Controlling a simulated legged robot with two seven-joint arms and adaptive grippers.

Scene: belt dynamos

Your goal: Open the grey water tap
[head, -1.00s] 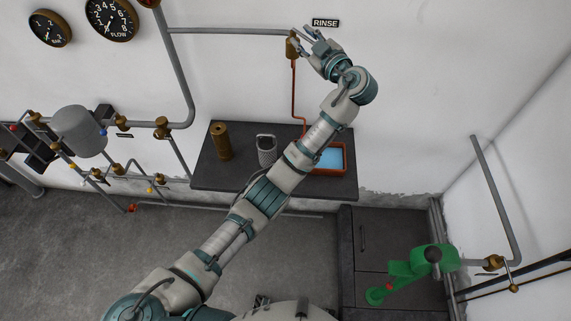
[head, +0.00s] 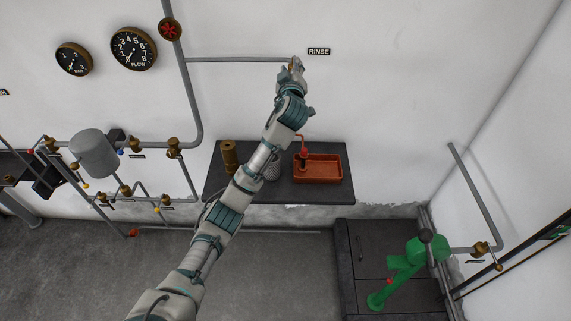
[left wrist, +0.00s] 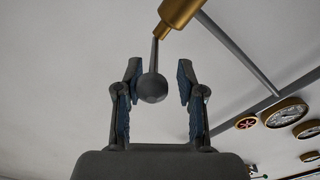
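A grey lever with a round grey ball end (left wrist: 152,88) shows in the left wrist view. It hangs from a brass tap body (left wrist: 180,12) on a grey pipe. My left gripper (left wrist: 158,85) is open, with the ball between its two fingers. A clear gap shows on the ball's right side; contact with the left finger cannot be told. In the head view my left gripper (head: 292,74) is up at the end of the wall pipe, left of the RINSE sign (head: 319,51), and mostly hides the tap. My right gripper is not in view.
A dark bench (head: 280,190) below holds an orange tray (head: 325,170), a brass cylinder (head: 229,155) and a partly hidden grey vessel. A red valve wheel (head: 170,29) and gauges (head: 134,48) are at upper left. A green pump (head: 408,262) stands at lower right.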

